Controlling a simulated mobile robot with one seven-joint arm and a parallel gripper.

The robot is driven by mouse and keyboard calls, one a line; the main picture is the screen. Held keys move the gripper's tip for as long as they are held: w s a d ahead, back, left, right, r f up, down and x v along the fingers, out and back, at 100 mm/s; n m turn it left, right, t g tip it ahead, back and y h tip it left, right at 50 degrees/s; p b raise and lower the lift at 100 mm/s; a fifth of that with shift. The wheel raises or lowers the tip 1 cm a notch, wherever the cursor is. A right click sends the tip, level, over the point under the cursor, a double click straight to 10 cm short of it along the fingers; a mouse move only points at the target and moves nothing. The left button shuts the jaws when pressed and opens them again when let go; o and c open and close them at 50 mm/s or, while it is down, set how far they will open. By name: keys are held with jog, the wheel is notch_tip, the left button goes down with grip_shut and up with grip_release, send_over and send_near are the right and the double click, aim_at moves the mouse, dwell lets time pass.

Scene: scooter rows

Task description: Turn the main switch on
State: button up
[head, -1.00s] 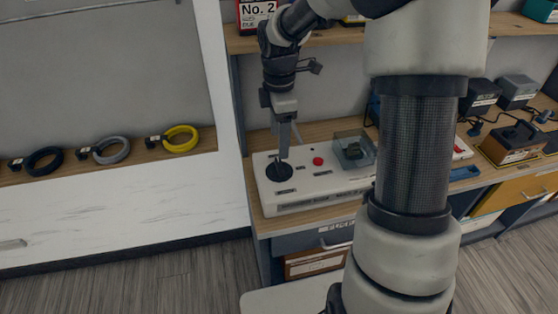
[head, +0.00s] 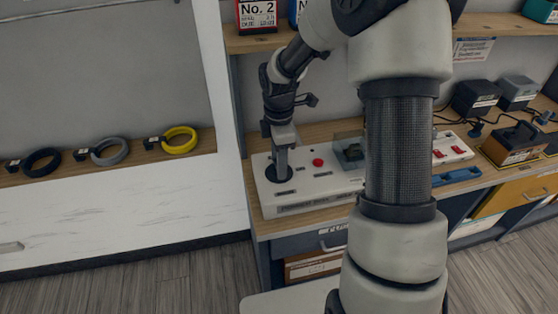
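A white control box (head: 315,186) sits on the wooden counter. A round black dial (head: 271,175) is at its left end, and a red button (head: 318,162) is to the right of it. I cannot read a label that tells which one is the main switch. My gripper (head: 282,168) points down with its fingertips at the black dial. The fingers hide the middle of the dial, and I cannot tell whether they grip a handle there. A clear cover over a dark part (head: 350,151) is at the box's right, partly hidden by my arm.
A white strip with red switches (head: 452,148) and a blue tray (head: 456,176) lie right of my arm. Dark boxes with cables (head: 475,97) stand behind them. A shelf (head: 262,43) runs above.

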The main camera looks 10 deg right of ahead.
jog(key=c, duration=0.4)
jog(key=m, duration=0.3)
jog(key=shift+m, duration=0.4)
jog(key=m, duration=0.4)
jog(key=shift+m, duration=0.3)
jog(key=m, duration=0.5)
jog(key=shift+m, duration=2.3)
jog(key=o, duration=1)
